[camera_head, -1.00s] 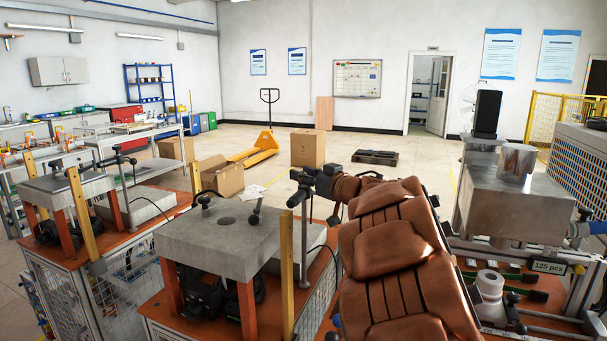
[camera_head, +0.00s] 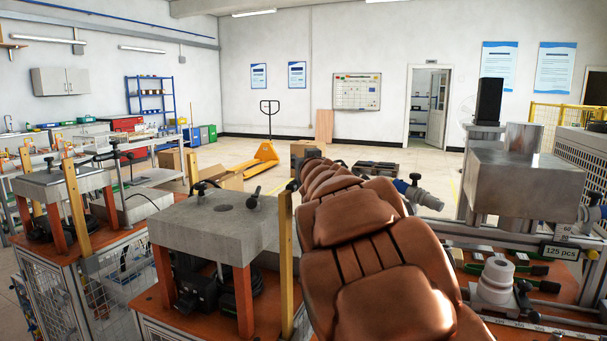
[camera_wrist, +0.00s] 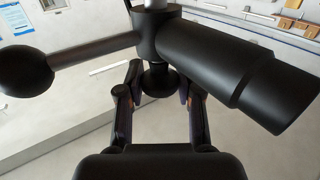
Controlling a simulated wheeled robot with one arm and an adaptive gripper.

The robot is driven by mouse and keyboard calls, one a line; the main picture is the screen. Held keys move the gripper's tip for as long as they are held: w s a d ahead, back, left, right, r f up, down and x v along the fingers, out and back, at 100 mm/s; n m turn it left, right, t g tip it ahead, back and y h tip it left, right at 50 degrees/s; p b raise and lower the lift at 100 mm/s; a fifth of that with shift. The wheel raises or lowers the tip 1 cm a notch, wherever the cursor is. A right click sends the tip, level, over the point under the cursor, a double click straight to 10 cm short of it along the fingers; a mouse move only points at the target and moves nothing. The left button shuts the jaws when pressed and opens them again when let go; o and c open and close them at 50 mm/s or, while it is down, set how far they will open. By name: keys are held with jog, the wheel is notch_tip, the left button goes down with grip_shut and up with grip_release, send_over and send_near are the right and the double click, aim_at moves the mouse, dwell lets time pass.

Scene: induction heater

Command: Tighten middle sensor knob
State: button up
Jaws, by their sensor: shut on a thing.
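In the wrist view, a black sensor (camera_wrist: 225,65) fills the top, with a thick barrel pointing right and down. A lever with a ball end (camera_wrist: 25,72) sticks out from it to the left. A small round black knob (camera_wrist: 158,82) hangs under the sensor's body. My gripper (camera_wrist: 160,88) has one finger on each side of this knob and is shut on it. In the head view, my brown padded arm reaches over the right side of the middle station and hides my gripper and most of the sensor.
The middle station's grey block (camera_head: 205,235) stands on orange legs, with black handles on top and a yellow post (camera_head: 286,240) at its right. A similar block (camera_head: 65,182) stands at left. A metal block (camera_head: 525,185) and a white fitting (camera_head: 497,280) are at right.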

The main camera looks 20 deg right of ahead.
jog(key=shift+r+m+h+b, duration=0.1)
jog(key=shift+m+h+b, duration=0.3)
jog(key=shift+h+b, duration=0.2)
jog(key=o, duration=1.1)
jog(key=shift+o, duration=0.2)
jog(key=shift+s, duration=0.1)
jog(key=v, duration=1.1)
jog(key=shift+s, duration=0.35)
jog(key=shift+a+r, duration=0.1)
jog(key=shift+a, duration=0.05)
jog(key=shift+r, duration=0.15)
